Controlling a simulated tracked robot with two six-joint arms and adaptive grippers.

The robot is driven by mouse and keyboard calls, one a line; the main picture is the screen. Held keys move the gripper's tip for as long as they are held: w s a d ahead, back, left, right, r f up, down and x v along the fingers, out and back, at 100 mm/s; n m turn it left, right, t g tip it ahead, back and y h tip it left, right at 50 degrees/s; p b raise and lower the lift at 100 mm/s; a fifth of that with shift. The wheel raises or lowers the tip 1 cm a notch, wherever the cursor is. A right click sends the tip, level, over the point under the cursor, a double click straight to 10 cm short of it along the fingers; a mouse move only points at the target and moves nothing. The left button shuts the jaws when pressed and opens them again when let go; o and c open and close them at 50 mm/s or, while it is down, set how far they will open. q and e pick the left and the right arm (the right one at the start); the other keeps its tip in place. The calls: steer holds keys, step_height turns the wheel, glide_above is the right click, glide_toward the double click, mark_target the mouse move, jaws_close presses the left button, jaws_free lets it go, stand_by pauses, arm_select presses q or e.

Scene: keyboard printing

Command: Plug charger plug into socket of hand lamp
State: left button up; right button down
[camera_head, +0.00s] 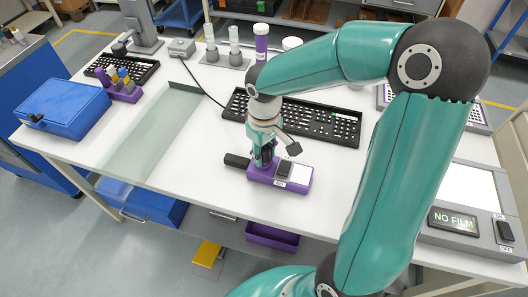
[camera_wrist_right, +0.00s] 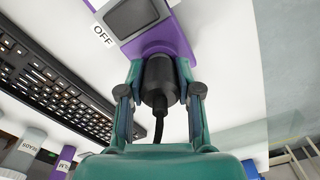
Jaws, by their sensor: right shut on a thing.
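The purple hand lamp (camera_head: 262,177) lies on the white table near its front edge, with a dark switch (camera_head: 284,169) and an OFF label. A dark block (camera_head: 237,160) sticks out at its left. My right gripper (camera_head: 264,157) is at the lamp's back side. In the right wrist view, my right gripper (camera_wrist_right: 160,92) is shut on the black charger plug (camera_wrist_right: 160,80), its cable running back towards the palm. The plug's front end meets the purple body (camera_wrist_right: 165,38); I cannot tell how deep it sits. The socket is hidden. My left gripper is out of view.
The cable runs from a small grey box (camera_head: 181,48) across the table. A blue case (camera_head: 62,108) stands at the left; a grey NO FILM device (camera_head: 465,240) at the right. A glass plate edge (camera_head: 150,140) lies left of centre.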

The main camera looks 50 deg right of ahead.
steer(key=shift+f, duration=0.2)
stand_by(0.7)
steer(key=c, duration=0.7)
jaws_free()
step_height(320, 180, up, 6)
steer(key=p, duration=0.4)
steer(key=shift+r, duration=0.1)
step_height(320, 180, up, 12)
steer(key=shift+f, duration=0.1)
